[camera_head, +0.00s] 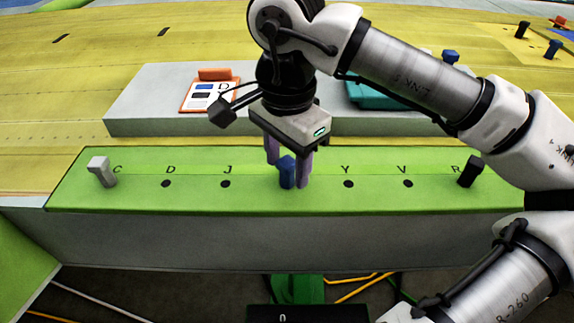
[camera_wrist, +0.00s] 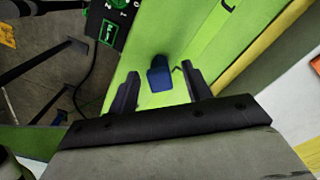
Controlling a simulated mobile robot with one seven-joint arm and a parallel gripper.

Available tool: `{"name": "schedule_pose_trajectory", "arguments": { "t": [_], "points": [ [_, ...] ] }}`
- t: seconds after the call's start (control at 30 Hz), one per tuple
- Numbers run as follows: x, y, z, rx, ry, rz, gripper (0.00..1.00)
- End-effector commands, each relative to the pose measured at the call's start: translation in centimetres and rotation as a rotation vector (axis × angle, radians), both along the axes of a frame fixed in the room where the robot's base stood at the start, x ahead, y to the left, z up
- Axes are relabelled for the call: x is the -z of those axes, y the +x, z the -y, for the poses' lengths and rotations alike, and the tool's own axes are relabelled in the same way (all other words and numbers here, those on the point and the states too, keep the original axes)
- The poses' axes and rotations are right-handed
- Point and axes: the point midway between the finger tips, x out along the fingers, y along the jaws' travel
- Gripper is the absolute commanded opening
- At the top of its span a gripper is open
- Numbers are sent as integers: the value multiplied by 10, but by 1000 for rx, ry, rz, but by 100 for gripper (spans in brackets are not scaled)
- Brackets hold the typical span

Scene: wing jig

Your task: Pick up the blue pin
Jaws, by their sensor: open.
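The blue pin (camera_head: 287,171) stands in the green strip (camera_head: 255,197), between the hole marked J and the hole marked Y. My gripper (camera_head: 286,172) is above the strip with its two fingers pointing down, one on each side of the pin in the head view. In the wrist view the blue pin (camera_wrist: 159,74) shows ahead of the open fingers (camera_wrist: 158,85), roughly midway between them. Green surface shows between the pin and each finger there. The fingers hold nothing. The letter by the pin's hole is hidden by my gripper.
A grey pin (camera_head: 101,171) stands at C and a black pin (camera_head: 471,170) at R. Holes D, J, Y and V are empty. Behind the strip, a grey block (camera_head: 150,110) carries a clipboard (camera_head: 209,94) and a teal tray (camera_head: 375,97). More pins stand at far right.

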Motion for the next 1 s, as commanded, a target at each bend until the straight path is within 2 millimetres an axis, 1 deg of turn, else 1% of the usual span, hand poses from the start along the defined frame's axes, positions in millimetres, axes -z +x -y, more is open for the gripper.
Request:
{"name": "schedule_pose_trajectory", "arguments": {
  "t": [0.1, 0.17, 0.4, 0.47, 0.7, 0.8, 1.0],
  "points": [
    [14, 0, 0, -1, 0, -1, 49],
    [18, 0, 0, 0, 1, -1, 49],
    [21, 0, 0, 0, 1, 1, 49],
    [21, 0, 0, 0, 1, 1, 43],
    [21, 0, 0, 0, 1, 1, 11],
    [21, 0, 0, 0, 1, 1, 0],
    [21, 0, 0, 0, 1, 1, 0]
  ]
}}
